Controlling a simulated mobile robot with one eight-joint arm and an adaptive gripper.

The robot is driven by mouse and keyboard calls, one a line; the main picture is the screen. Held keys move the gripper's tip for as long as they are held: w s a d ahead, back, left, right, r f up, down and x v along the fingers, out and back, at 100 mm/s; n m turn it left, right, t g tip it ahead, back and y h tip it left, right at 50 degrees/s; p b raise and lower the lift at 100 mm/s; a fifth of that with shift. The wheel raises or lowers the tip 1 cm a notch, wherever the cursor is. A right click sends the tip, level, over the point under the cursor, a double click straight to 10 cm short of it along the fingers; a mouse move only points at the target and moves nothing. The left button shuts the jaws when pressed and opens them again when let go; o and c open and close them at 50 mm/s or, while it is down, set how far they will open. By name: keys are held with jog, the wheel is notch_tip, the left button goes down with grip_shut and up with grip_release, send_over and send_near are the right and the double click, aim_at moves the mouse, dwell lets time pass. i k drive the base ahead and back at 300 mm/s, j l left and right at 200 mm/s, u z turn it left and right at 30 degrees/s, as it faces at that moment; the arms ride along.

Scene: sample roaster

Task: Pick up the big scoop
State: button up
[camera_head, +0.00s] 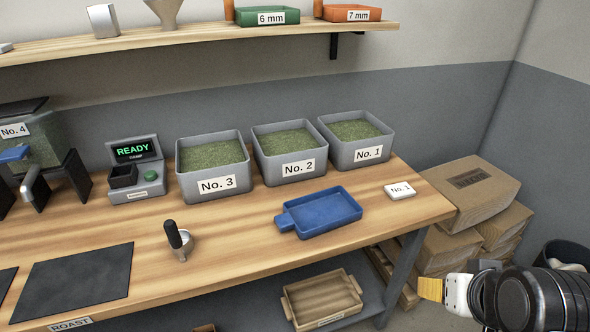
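A small metal scoop (184,253) with an upright black handle stands on the wooden bench, left of centre and in front of the No. 3 bin. It is the only clear scoop in view, so I cannot compare its size with another. My gripper (431,289) is at the lower right, beyond the bench's right end and far from the scoop. It shows a tan tip on a white part, seen from the side. Nothing is visibly held, but the gap between the fingers cannot be made out.
Grey bins No. 3 (189,192), No. 2 (263,172) and No. 1 (331,144) line the back. A blue tray (325,213), a white No. 1 tag (400,190), a READY scale (136,169) and a dark mat (75,284) lie on the bench. Boxes (468,190) stand right.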

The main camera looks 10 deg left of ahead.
aim_at(181, 242)
jog(key=u, duration=1.7)
